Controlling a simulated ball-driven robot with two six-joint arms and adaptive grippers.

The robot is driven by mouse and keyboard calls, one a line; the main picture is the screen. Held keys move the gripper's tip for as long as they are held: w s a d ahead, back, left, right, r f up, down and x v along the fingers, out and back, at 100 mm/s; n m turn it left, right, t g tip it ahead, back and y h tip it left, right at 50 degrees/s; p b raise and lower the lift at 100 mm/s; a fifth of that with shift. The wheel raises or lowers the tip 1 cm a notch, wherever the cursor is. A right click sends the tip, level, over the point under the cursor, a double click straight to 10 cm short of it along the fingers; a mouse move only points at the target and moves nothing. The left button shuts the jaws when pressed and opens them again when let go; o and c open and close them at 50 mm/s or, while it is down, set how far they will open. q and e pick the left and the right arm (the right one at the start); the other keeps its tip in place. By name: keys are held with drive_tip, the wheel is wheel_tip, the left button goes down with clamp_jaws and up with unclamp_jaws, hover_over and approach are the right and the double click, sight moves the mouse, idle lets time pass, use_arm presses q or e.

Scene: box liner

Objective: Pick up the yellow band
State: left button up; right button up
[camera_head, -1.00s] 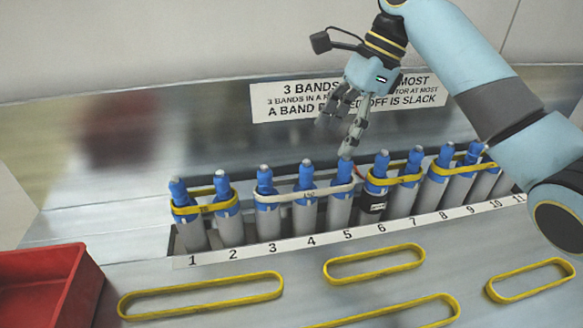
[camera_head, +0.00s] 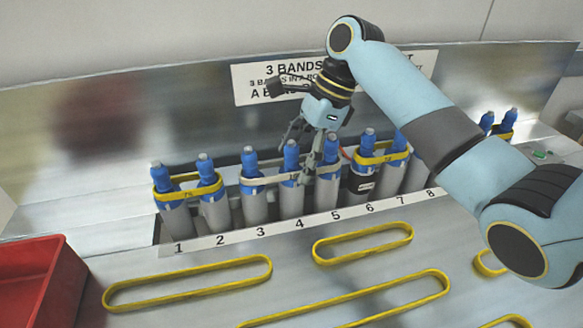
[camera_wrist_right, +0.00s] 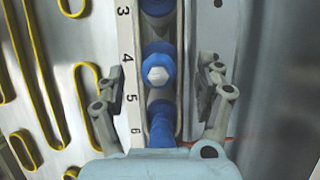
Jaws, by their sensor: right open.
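Several loose yellow bands lie flat on the table in the head view: one at left (camera_head: 188,296), a shorter one in the middle (camera_head: 358,231), a long one in front (camera_head: 340,293), and one at right (camera_head: 482,266) partly behind my arm. Other yellow bands sit around bottles, at 1 and 2 (camera_head: 188,194) and near 6 and 7 (camera_head: 383,158). A white band (camera_head: 262,181) goes around bottles 3 to 5. My right gripper (camera_head: 302,155) is open, over the row near 4 and 5. In the wrist view its fingers (camera_wrist_right: 160,88) straddle the row, apart from the loose bands. My left gripper is out of view.
A row of blue-capped bottles (camera_head: 255,206) stands in a numbered rack (camera_head: 245,235). A red bin (camera_head: 75,280) is at lower left. A sign (camera_head: 245,85) is on the metal back wall. My right arm hides part of the rack's right side.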

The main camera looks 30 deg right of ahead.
drive_tip(key=c, duration=1.1)
